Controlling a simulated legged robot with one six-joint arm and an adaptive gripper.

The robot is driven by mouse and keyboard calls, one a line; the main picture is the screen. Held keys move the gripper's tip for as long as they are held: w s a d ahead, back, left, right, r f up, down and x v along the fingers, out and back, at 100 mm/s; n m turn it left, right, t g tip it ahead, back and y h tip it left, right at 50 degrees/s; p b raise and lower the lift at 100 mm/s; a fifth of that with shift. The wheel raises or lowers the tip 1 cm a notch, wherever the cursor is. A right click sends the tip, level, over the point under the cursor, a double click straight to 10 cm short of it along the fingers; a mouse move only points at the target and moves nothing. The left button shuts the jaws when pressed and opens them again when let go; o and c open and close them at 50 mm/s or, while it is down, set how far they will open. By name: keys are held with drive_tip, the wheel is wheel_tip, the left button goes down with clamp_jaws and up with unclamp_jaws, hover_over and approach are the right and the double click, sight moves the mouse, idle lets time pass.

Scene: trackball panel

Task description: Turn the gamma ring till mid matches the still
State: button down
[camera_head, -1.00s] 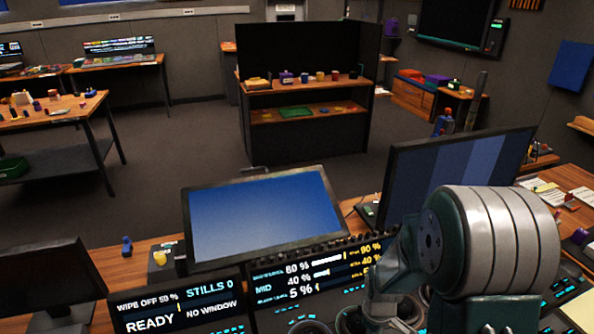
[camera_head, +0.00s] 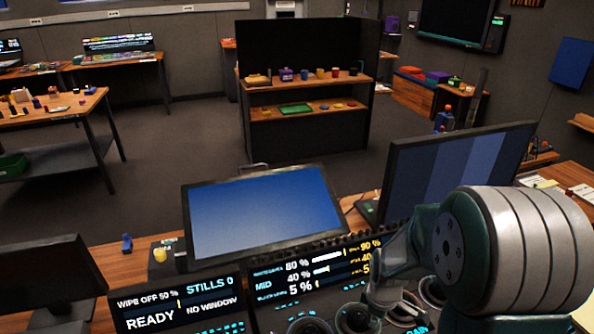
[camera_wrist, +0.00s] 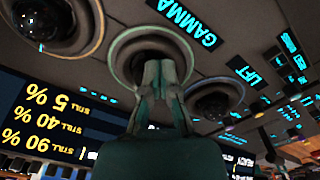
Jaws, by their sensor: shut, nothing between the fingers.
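My gripper (camera_wrist: 161,72) is shut and empty, with its fingertips at the gamma ring (camera_wrist: 119,54) in the wrist view. The fingers cover part of the ring and its ball; I cannot tell whether they touch it. The "GAMMA" label (camera_wrist: 187,20) is beside the ring. In the head view my arm hides part of the controls and the gripper is hard to make out. The readout screen (camera_head: 318,277) there shows white figures of 80 %, MID 40 % and 5 %. In the wrist view the yellow still figures (camera_wrist: 45,118) read 90 %, 40 % and 5 %.
The lift ring (camera_wrist: 215,103) is close on one side of my gripper, and another ring (camera_wrist: 60,22) on the other. A blue monitor (camera_head: 262,215) and a striped monitor (camera_head: 455,175) stand behind the panel. A status screen (camera_head: 178,308) reads READY.

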drive_tip(key=shift+r, duration=2.75)
drive_tip(key=shift+r, duration=0.1)
wheel_tip(320, 180, up, 11)
drive_tip(key=s+a+r+m+t, duration=0.1)
drive_tip(key=s+r+m+t, duration=0.1)
drive_tip(key=s+r+m, duration=0.2)
drive_tip(key=s+a+r+m+t, duration=0.1)
drive_tip(key=s+r+m+t, duration=0.2)
drive_tip(key=s+m, duration=0.4)
drive_tip(key=s+r, duration=0.1)
drive_tip(key=s, duration=0.3)
drive_tip(key=shift+a+t, duration=0.3)
drive_tip(key=shift+a, duration=0.1)
